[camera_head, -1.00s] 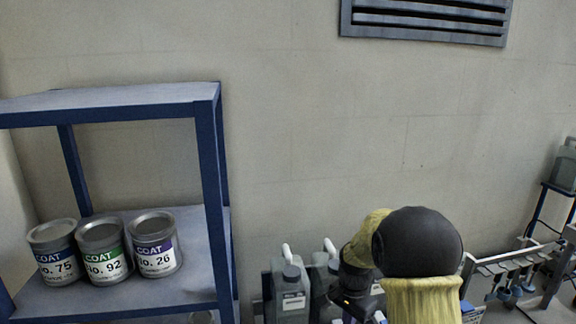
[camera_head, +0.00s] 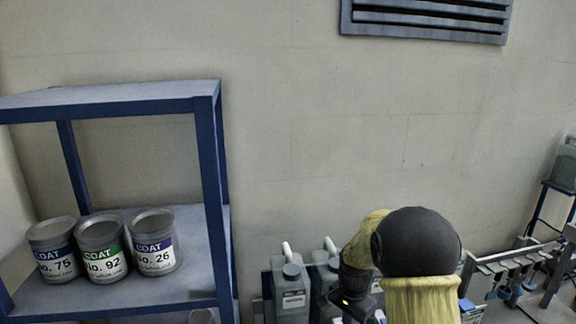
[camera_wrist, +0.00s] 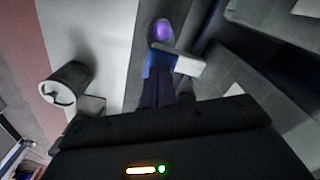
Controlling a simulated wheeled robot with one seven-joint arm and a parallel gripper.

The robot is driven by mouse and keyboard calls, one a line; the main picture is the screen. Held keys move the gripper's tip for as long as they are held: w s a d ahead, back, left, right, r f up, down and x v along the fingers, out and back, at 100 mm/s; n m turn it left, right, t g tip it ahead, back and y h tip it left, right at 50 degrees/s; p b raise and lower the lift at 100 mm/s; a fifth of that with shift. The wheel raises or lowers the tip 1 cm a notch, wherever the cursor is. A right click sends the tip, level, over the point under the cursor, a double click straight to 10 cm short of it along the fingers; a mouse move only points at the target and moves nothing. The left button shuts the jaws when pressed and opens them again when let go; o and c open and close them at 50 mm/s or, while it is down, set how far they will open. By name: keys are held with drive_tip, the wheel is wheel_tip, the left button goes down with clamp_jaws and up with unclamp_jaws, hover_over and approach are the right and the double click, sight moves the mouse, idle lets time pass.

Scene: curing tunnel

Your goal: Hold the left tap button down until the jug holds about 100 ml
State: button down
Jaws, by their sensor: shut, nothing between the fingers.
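My gripper (camera_wrist: 166,88) is shut and empty in the wrist view, its dark fingers pointing up the picture. Just beyond the fingertips is a blue part with a bright purple spot (camera_wrist: 163,31), and a white bar (camera_wrist: 178,62) sticks out beside it. I cannot tell whether the fingers touch either, or whether one is the tap button. A grey cylinder (camera_wrist: 66,84) stands to the left; I cannot tell if it is the jug. No liquid level shows. In the head view, my arm hides the fingertips and the area below them.
Two grey canisters, one at left (camera_head: 292,300) and one partly behind my arm (camera_head: 320,285), stand by the wall. A blue shelf (camera_head: 208,190) at left bears cans numbered 75 (camera_head: 55,250), 92 (camera_head: 102,249) and 26 (camera_head: 154,243). A metal rack (camera_head: 510,258) is at right.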

drive_tip(key=shift+f+b, duration=0.4)
drive_tip(key=shift+f, duration=0.35)
drive_tip(key=shift+r, duration=0.1)
idle(1.9)
wheel_tip(320, 180, up, 5)
drive_tip(key=p, duration=0.4)
idle(2.4)
drive_tip(key=s+n+t+b, duration=0.2)
drive_tip(key=s+n+b, duration=0.3)
drive_tip(key=s, duration=1.4)
drive_tip(key=n, duration=0.4)
drive_tip(key=shift+s+f+n+t, duration=0.15)
drive_tip(key=shift+f+n+t, duration=0.15)
drive_tip(key=shift+n, duration=0.1)
